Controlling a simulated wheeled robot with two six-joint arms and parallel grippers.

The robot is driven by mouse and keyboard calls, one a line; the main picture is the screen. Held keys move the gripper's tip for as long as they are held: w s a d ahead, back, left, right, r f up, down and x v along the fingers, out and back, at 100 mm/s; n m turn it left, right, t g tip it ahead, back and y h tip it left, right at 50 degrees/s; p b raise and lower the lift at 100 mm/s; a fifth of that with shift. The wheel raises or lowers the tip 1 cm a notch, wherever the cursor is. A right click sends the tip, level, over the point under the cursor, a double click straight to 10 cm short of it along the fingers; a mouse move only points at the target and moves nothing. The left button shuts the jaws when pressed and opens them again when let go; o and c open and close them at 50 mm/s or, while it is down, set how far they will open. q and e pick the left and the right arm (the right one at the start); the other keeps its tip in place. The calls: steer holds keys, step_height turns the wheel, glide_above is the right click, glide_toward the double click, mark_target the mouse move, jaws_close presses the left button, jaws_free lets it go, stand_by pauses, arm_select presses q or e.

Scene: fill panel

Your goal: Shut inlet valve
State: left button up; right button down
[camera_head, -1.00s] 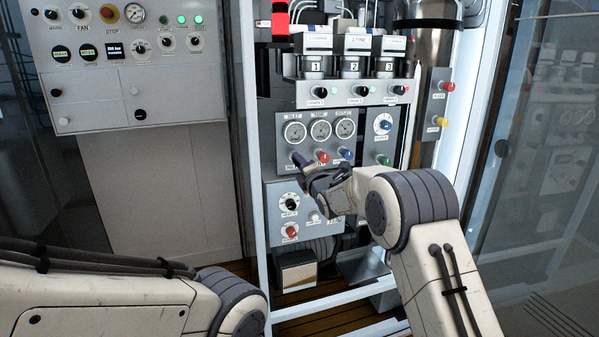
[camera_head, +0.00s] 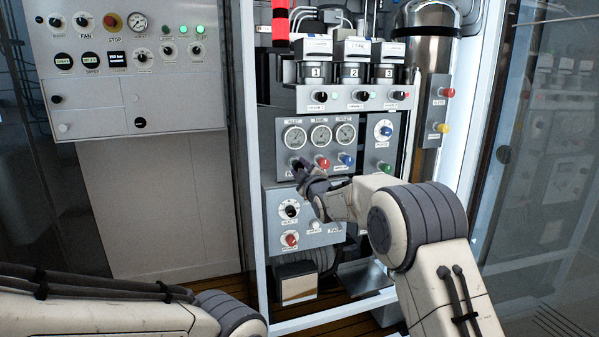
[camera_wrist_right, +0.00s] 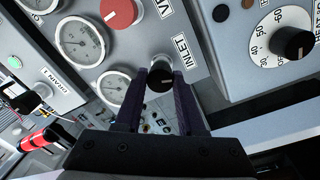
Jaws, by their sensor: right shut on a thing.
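The inlet valve knob is a small black knob (camera_wrist_right: 160,78) beside the label INLET (camera_wrist_right: 187,52) in the right wrist view. In the head view it sits at the lower left of the gauge panel (camera_head: 283,155), mostly hidden by my gripper. My right gripper (camera_head: 299,168) reaches it from the lower right. In the right wrist view its dark fingers (camera_wrist_right: 161,80) are shut on the knob, one on each side. My left arm shows at the lower left of the head view, but its gripper is out of the picture.
A red knob (camera_head: 323,162) and a blue knob (camera_head: 346,159) sit close to the right of the gripper. Round gauges (camera_head: 320,135) are above. A lower box carries a dial (camera_head: 290,210) and a red button (camera_head: 290,239). White cabinet posts (camera_head: 252,200) stand left.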

steer(key=m+g+p, duration=0.1)
steer(key=m+p, duration=0.4)
steer(key=m, duration=2.3)
steer(key=shift+a+m, duration=0.1)
steer(key=shift+m, duration=0.3)
steer(key=shift+m+p, duration=1.1)
steer(key=shift+m, duration=0.4)
steer(key=c, duration=0.5)
jaws_free()
